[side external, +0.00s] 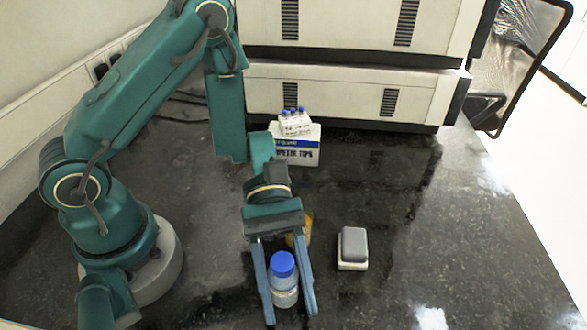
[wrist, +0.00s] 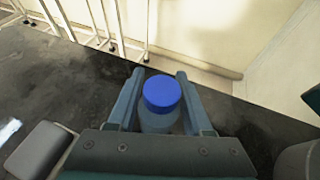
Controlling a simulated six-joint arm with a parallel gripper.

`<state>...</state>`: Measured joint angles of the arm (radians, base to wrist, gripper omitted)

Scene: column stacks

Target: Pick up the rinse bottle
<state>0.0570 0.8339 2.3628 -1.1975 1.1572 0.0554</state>
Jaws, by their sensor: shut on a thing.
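The rinse bottle (side external: 284,290) is a clear bottle with a blue cap, upright at the front of the dark bench in the side view. In the wrist view its blue cap (wrist: 162,93) shows between the two fingers. My gripper (side external: 291,318) reaches down around the bottle, one finger on each side, and is shut on it. The wrist view shows both fingers (wrist: 164,80) along its sides. I cannot tell whether the bottle's base touches the bench.
A grey-topped white block (side external: 353,248) sits right of my gripper. An orange-yellow object (side external: 308,228) is partly hidden behind my gripper. A pipette tips box (side external: 298,150) carries a small blue-capped rack (side external: 294,122) at the back. Large white instruments (side external: 345,92) stand behind. The bench's right side is clear.

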